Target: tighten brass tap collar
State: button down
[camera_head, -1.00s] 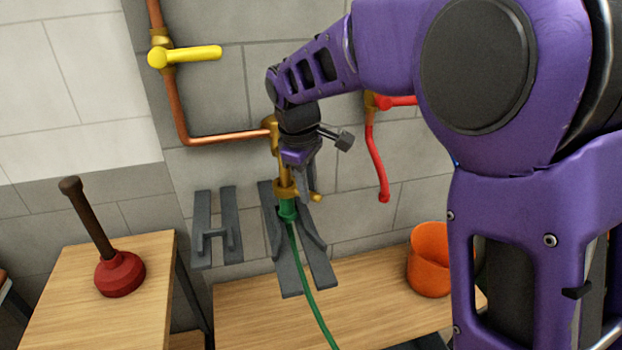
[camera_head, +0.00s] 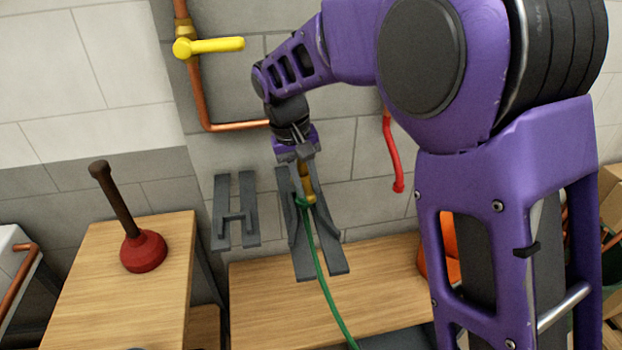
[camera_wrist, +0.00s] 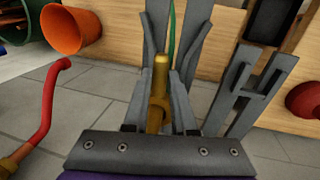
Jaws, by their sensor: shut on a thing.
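The brass tap collar (camera_head: 307,188) shows just below my gripper (camera_head: 300,168), at the top of a green hose (camera_head: 316,250). The wrist view shows the brass part (camera_wrist: 160,75) upright, with a short side lug, between the two grey fingers of my gripper (camera_wrist: 158,98). The gripper is shut on this brass part. Forked grey brackets (camera_head: 330,245) stand around and behind the hose end. My wrist and gripper hide the upper tap body in the head view. Thread and tightness cannot be seen.
A yellow-handled valve (camera_head: 215,46) sits on a copper pipe (camera_head: 203,100) at upper left. A red spout (camera_head: 393,155) hangs right of the gripper. A grey H-shaped bracket (camera_head: 237,225), a plunger (camera_head: 143,251) and an orange bucket (camera_head: 450,240) stand nearby.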

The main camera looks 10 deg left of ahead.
jog(key=shift+a+m, duration=0.2)
jog(key=shift+m, duration=0.1)
jog(key=c, duration=0.7)
grip_release()
jog(key=a+r, duration=0.1)
jog(key=r, duration=0.4)
jog(key=s+a+r+p, duration=0.1)
jog(key=r, duration=0.5)
jog(key=a+r+p, duration=0.1)
jog(key=r, duration=0.5)
jog(key=shift+s+r, duration=0.1)
jog(key=shift+s, duration=0.15)
